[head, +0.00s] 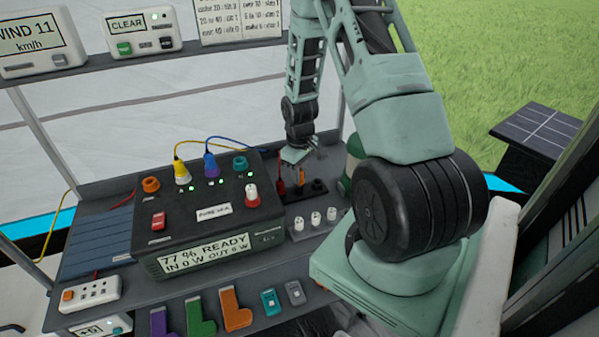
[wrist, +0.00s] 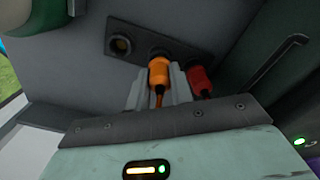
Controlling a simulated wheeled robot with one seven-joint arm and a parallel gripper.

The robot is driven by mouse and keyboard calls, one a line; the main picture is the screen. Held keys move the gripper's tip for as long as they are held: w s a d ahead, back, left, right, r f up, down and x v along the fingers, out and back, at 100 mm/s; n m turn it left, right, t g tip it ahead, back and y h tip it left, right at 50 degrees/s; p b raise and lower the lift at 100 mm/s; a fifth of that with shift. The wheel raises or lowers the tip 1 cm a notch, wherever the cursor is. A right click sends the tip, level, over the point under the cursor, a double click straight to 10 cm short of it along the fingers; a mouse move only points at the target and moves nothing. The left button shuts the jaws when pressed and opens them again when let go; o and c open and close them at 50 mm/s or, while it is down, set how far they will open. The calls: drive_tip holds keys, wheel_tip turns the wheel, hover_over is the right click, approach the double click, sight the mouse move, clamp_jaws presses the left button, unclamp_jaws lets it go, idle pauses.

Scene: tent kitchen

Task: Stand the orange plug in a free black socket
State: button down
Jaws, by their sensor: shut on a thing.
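The orange plug (wrist: 158,73) is held between my gripper's fingers (wrist: 157,88), its cable trailing back toward the wrist. It also shows in the head view (head: 301,174), upright below my gripper (head: 298,160). A black socket strip (wrist: 183,53) lies beyond it. The orange plug's front end is at the middle socket and partly covers it; I cannot tell how deep it sits. The socket at the left end (wrist: 121,45) is empty. A red plug (wrist: 200,80) stands at the other end, close beside my finger; it also shows in the head view (head: 281,186).
A black power station (head: 213,213) with yellow, blue and teal plugs stands left of the strip. Several white knobs (head: 315,218) are in front of it. A green and white cylinder (head: 353,160) stands close on the right.

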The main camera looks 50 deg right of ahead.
drive_tip(key=shift+f+b, duration=0.5)
drive_tip(key=shift+f, duration=0.45)
drive_tip(key=c, duration=1.2)
unclamp_jaws()
drive_tip(key=shift+o, duration=0.2)
drive_tip(key=shift+r, duration=0.1)
wheel_tip(320, 180, up, 17)
drive_tip(key=shift+r, duration=0.15)
